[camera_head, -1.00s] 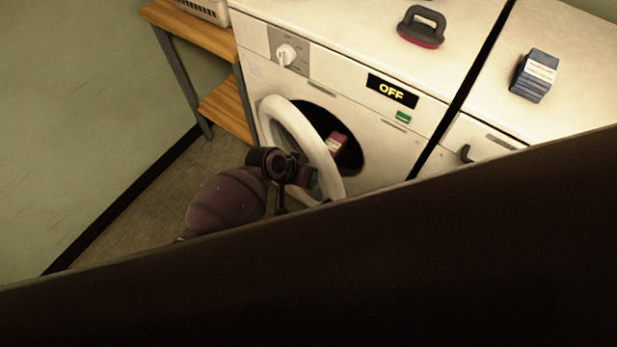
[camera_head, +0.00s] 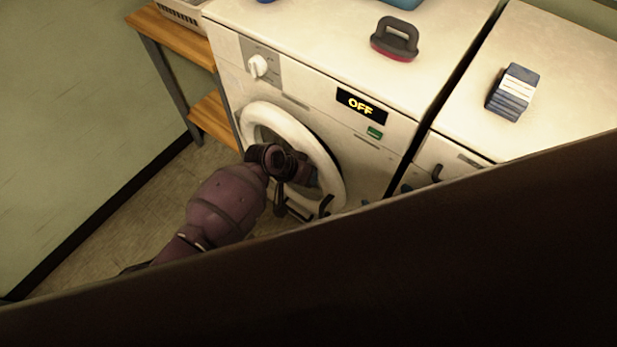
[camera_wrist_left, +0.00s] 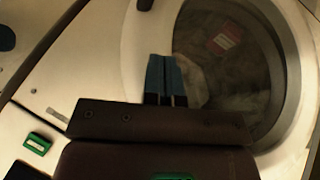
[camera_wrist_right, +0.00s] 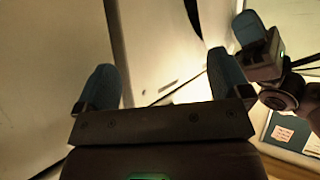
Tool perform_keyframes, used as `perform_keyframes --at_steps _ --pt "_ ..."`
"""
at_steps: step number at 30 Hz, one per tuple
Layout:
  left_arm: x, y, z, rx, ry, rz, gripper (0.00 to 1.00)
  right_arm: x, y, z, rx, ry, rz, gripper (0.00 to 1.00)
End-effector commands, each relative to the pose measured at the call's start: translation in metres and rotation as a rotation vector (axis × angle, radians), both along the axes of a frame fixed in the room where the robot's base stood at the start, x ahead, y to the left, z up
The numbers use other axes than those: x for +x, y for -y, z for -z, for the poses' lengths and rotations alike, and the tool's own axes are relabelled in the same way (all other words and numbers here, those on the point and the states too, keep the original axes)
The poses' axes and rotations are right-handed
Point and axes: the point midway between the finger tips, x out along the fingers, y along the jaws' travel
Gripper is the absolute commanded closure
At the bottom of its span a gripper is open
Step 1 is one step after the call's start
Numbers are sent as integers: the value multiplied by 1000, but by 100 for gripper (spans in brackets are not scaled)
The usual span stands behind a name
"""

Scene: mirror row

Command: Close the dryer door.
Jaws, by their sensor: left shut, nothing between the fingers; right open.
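The dryer (camera_head: 310,95) is the white machine with a knob and a display reading OFF. Its round door (camera_head: 333,170), a white ring with dark glass, lies over the opening in the head view; I cannot tell whether it is fully flush. My left gripper (camera_head: 308,176) is shut and empty, in front of the right part of the door. In the left wrist view its blue fingers (camera_wrist_left: 167,75) are together over the ring and glass (camera_wrist_left: 230,90). A red item (camera_wrist_left: 224,40) shows through the glass. My right gripper (camera_wrist_right: 160,82) is open and empty, near white machine fronts.
A dark-handled red-based object (camera_head: 395,40) sits on the dryer top. A blue and white stack (camera_head: 512,92) sits on the neighbouring machine (camera_head: 560,70). A wooden shelf unit (camera_head: 170,38) stands left. A dark surface blocks the lower head view.

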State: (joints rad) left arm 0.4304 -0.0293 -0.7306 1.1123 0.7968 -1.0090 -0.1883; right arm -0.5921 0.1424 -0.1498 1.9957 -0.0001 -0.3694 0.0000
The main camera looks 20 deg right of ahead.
Motion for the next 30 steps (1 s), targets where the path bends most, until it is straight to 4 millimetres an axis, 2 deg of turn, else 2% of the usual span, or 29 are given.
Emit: perform_keyframes --at_steps 16,30 --pt "2 1 0 -1 1 4 100 -11 2 11 -1 -28 6 5" --pt "-2 -2 -1 0 0 2 100 1 0 -4 -1 1 -2 5"
